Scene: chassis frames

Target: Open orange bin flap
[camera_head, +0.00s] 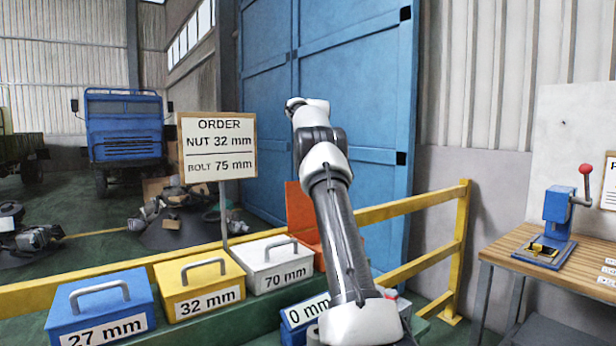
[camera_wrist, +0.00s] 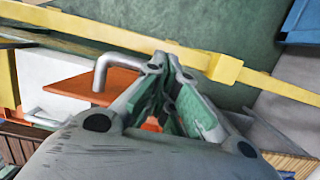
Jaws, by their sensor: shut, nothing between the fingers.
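The orange bin's flap (camera_head: 299,208) stands raised at a steep tilt in the head view, just left of my arm. My arm hides much of the orange bin below it. In the wrist view an orange panel (camera_wrist: 78,87) lies left of my gripper (camera_wrist: 167,62), with a grey bar handle (camera_wrist: 112,66) reaching to the outside of the left finger. The fingers are shut at the tips with nothing between them. I cannot tell whether the left finger touches the handle. In the head view my gripper is hidden behind my arm.
Closed bins stand left: blue 27 mm (camera_head: 100,303), yellow 32 mm (camera_head: 200,283), white 70 mm (camera_head: 278,262). Another blue bin (camera_head: 298,318) sits in front, partly hidden. A yellow rail (camera_head: 425,197) runs behind. A workbench (camera_head: 510,245) with a blue press (camera_head: 553,220) is right. A sign (camera_head: 217,146) reads nut 32, bolt 75.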

